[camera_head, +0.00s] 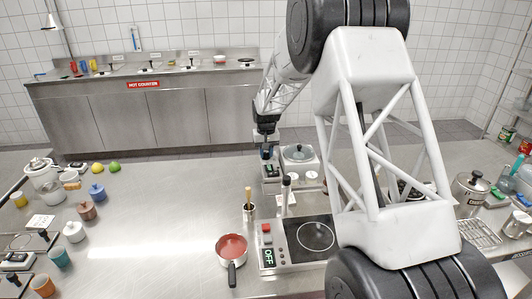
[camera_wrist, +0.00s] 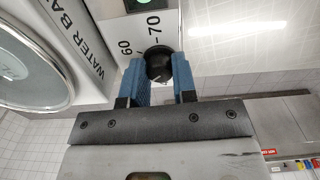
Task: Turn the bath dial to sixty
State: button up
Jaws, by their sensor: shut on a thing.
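The water bath (camera_head: 299,153), a pale box with a round lid, stands at the back of the steel bench in the head view. In the wrist view its side bears the black round dial (camera_wrist: 157,62), with the printed marks 60 (camera_wrist: 126,48) and 70 (camera_wrist: 153,24) beside it. My gripper (camera_wrist: 159,73) is shut on the dial, one blue finger on each side. In the head view my gripper (camera_head: 267,153) is at the left side of the bath, and I cannot make out the dial there. The dial's pointer is not clear.
A hot plate (camera_head: 315,236) reading OFF and a red-filled saucepan (camera_head: 232,247) stand in front of the bath. A cup with a wooden-handled tool (camera_head: 249,211) is close by. The bench left of the bath is mostly clear.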

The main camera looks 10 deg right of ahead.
aim_at(266, 153)
jog(key=m, duration=0.6)
jog(key=shift+r, duration=0.1)
jog(key=m, duration=0.7)
dwell(0.4)
jog(key=o, duration=0.9)
jog(key=shift+o, duration=0.2)
jog(key=shift+r, duration=3.85)
